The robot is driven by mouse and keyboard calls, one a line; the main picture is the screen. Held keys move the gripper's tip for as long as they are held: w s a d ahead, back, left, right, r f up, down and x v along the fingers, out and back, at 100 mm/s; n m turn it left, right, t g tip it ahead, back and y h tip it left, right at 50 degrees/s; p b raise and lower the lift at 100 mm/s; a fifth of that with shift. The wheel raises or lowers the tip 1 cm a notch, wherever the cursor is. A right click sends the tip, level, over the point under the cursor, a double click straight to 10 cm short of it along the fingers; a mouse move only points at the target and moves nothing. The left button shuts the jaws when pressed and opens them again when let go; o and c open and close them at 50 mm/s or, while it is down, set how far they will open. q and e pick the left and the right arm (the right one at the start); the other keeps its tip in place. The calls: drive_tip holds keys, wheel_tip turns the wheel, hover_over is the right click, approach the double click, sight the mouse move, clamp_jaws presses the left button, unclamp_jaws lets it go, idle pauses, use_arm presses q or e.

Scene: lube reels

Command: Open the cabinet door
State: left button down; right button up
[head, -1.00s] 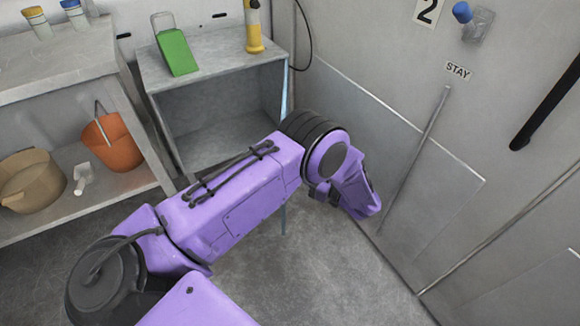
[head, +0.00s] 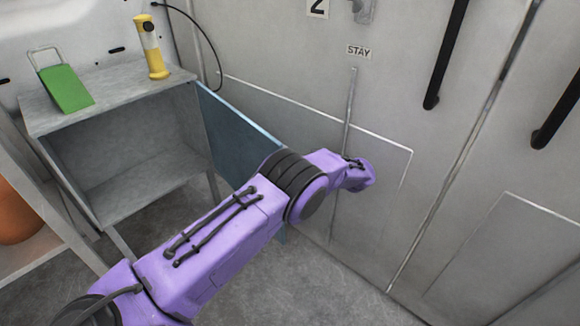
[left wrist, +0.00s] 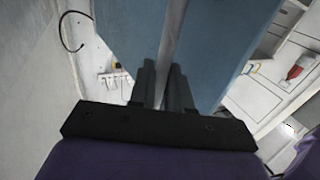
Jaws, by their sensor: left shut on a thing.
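The grey cabinet (head: 110,85) stands at the left in the head view, its front open and its inside looking empty. Its blue-grey door (head: 232,122) stands swung out from the right side of the front, toward the grey wall. My left arm crosses in front of the door's lower part, and its fingers are hidden in the head view. In the left wrist view my left gripper (left wrist: 163,85) is shut on the cabinet door (left wrist: 215,45), with the fingers on a pale upright strip between blue faces. My right gripper is in neither view.
A shelf with an orange bucket (head: 15,212) is at the far left. The grey wall (head: 370,215) with black handles (head: 446,55) limits room on the right.

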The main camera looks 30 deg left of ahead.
use_arm(q)
drive_tip(key=shift+w+a+r, duration=0.1)
drive_tip(key=shift+a+r, duration=0.1)
drive_tip(key=shift+a, duration=0.15)
drive_tip(key=c, duration=1.2)
unclamp_jaws()
drive_tip(key=shift+a, duration=0.1)
drive_tip(key=shift+c, duration=0.2)
drive_tip(key=shift+a+f, duration=0.15)
drive_tip(key=shift+f, duration=0.05)
drive_tip(key=b+v, duration=0.6)
drive_tip(key=v, duration=0.5)
drive_tip(key=shift+b, duration=0.35)
